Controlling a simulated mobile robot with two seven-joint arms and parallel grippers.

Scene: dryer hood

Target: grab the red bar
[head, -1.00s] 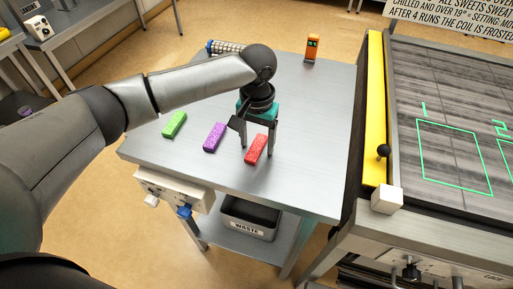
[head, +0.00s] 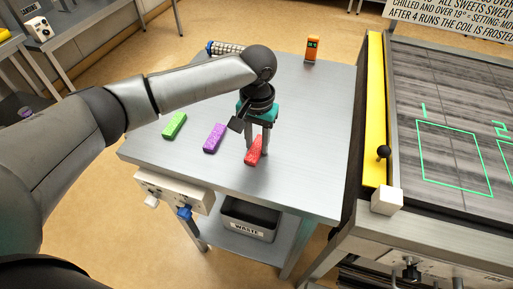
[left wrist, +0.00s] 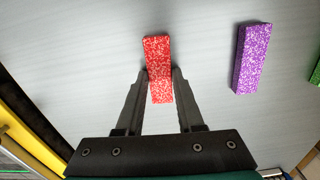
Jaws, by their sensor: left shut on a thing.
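The red bar (head: 254,151) lies on the metal table (head: 310,150), right of the other bars. My left gripper (head: 256,148) comes down over it from above, with one finger on each side. In the left wrist view the red bar (left wrist: 158,62) sits between the two fingertips (left wrist: 160,76), which touch its long sides. The left gripper is shut on it. The bar appears to rest on the table; I cannot tell if it is lifted. My right gripper is not in view.
A purple bar (head: 214,138) and a green bar (head: 174,125) lie to the left. An orange device (head: 312,48) stands at the table's back. A waste bin (head: 249,219) is below. A yellow-edged machine (head: 376,110) stands at the right. The table's right part is clear.

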